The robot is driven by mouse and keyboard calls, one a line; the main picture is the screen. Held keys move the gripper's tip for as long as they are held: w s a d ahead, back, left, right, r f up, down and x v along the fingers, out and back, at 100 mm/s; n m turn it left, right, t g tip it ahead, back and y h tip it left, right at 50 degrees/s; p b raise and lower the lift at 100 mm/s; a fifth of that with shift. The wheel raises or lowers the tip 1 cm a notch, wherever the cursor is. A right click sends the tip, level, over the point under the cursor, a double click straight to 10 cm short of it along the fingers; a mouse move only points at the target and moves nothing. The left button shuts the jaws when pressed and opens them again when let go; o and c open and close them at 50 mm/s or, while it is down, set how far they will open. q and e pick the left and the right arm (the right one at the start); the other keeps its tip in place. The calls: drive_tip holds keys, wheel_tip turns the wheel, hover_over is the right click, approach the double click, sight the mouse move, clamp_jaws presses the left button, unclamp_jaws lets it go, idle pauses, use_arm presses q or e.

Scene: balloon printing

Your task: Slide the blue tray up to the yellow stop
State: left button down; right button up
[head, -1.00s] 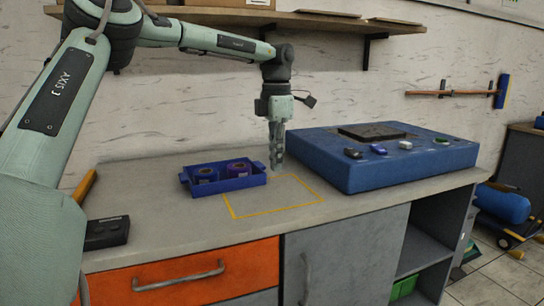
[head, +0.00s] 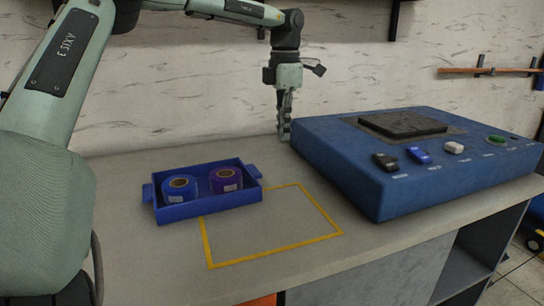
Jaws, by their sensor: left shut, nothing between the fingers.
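The blue tray (head: 178,213) sits on the grey counter, left of centre, with a handle tab at each end. It holds a blue roll (head: 180,188) and a purple roll (head: 226,182). Its right part overlaps the back left of a yellow outline (head: 276,251) on the counter. My left gripper (head: 285,136) is shut and empty, fingers pointing down, behind and right of the tray and apart from it. It is by the blue machine's back left corner. I cannot make out a raised yellow stop now. My right gripper is not in view.
A large blue machine (head: 345,180) with a dark plate (head: 402,124) and several buttons fills the right of the counter (head: 125,260). The counter inside the outline is clear. The wall stands close behind. My left arm covers the counter's left end.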

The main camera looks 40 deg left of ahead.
use_arm(q)
drive_tip(key=f, duration=1)
drive_tip(key=shift+s+p, duration=0.2)
drive_tip(key=shift+p, duration=0.2)
drive_tip(key=shift+s+a+r+p, duration=0.15)
drive_tip(key=shift+s+a, duration=0.2)
drive_tip(key=shift+s, duration=0.25)
drive_tip(key=shift+s+a+r+p, duration=0.15)
drive_tip(key=shift+s+a, duration=0.15)
drive_tip(key=shift+s, duration=0.25)
drive_tip(key=shift+s+a+f, duration=0.2)
drive_tip(key=shift+s+a, duration=0.05)
drive_tip(key=shift+s, duration=0.25)
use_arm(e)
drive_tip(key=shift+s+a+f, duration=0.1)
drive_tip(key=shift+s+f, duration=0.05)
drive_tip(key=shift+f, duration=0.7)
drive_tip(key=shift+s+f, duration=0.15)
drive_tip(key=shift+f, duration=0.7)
